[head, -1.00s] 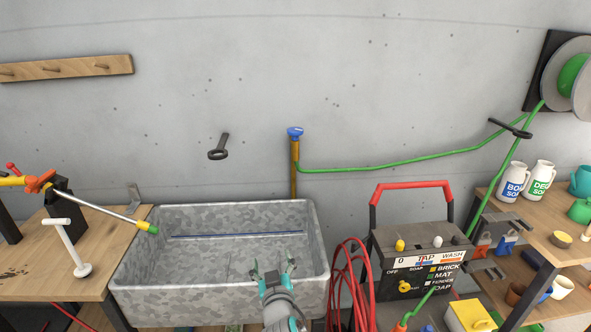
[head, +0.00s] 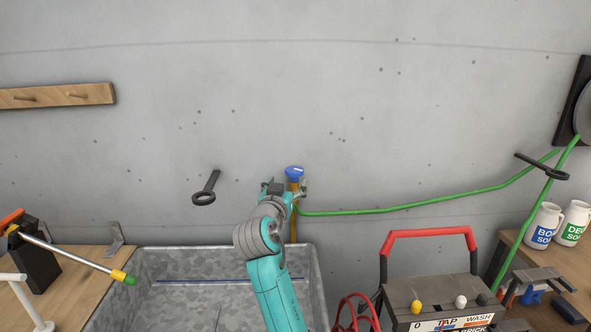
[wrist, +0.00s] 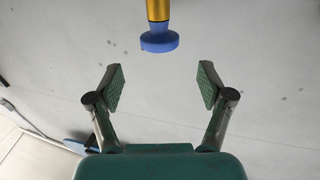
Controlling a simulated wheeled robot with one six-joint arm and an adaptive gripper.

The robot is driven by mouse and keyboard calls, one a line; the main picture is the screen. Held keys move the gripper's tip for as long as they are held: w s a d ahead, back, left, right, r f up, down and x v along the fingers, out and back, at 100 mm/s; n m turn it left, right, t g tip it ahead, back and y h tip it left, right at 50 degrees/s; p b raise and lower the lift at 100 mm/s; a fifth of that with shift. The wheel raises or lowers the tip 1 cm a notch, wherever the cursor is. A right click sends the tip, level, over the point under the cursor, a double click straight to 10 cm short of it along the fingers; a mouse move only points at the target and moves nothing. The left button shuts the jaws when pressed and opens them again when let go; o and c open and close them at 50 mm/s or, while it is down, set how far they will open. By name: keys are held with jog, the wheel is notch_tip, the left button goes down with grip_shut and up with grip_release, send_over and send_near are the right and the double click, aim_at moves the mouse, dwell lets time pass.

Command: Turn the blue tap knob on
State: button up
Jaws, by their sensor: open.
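The blue tap knob (head: 294,172) sits on top of an upright brass pipe (head: 294,222) against the grey wall. My gripper (head: 288,189) is raised close to the knob, just below it in the head view, with my arm covering part of the pipe. In the wrist view the knob (wrist: 159,41) is beyond the fingertips, roughly centred between them, with the brass stem (wrist: 158,10) above it in the picture. My gripper (wrist: 160,87) is open and empty there, its two green pads well apart. The pads appear not to touch the knob.
A green hose (head: 400,207) runs right from the pipe. The galvanised sink (head: 190,265) is below. A black wall hook (head: 206,188) is left of the knob. The red-handled control box (head: 430,300) stands at lower right. Bare wall surrounds the knob.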

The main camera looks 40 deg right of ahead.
aim_at(292, 175)
jog(key=x, duration=0.9)
jog(key=shift+w+d, duration=0.1)
jog(key=c, duration=1.1)
